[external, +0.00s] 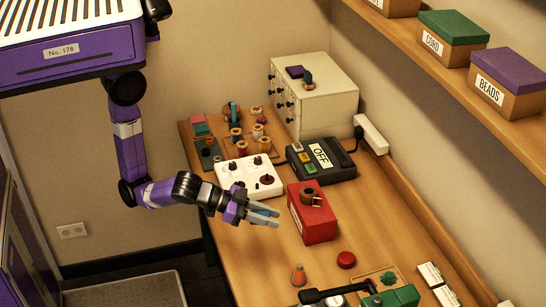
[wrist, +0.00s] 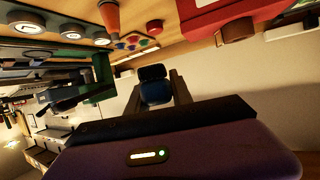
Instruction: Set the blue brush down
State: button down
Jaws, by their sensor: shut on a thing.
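My gripper (external: 264,215) hangs over the table's left edge, just left of the red box, its fingers pointing right. It is shut on the blue brush (external: 262,208), which is mostly hidden by the fingers in the external view. In the wrist view the brush (wrist: 156,92) sits between the two dark fingers (wrist: 157,100), with a dark end and a blue part showing. No contact between the brush and the table (external: 262,262) can be made out.
A red box (external: 314,222) with a brown ring-like thing on top stands right of my gripper. A white knobbed panel (external: 246,180) and a black OFF box (external: 325,168) lie behind. An orange cone (external: 299,275) and red button (external: 346,259) stand in front. Bare wood lies between.

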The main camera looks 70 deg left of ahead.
aim_at(270, 260)
notch_tip(270, 260, down, 16)
jog(key=b, duration=0.3)
jog(key=shift+f, duration=0.1)
jog(key=c, duration=1.1)
grip_release()
jog(key=shift+r, duration=0.25)
jog(key=b+v, duration=0.2)
jog(key=v, duration=1)
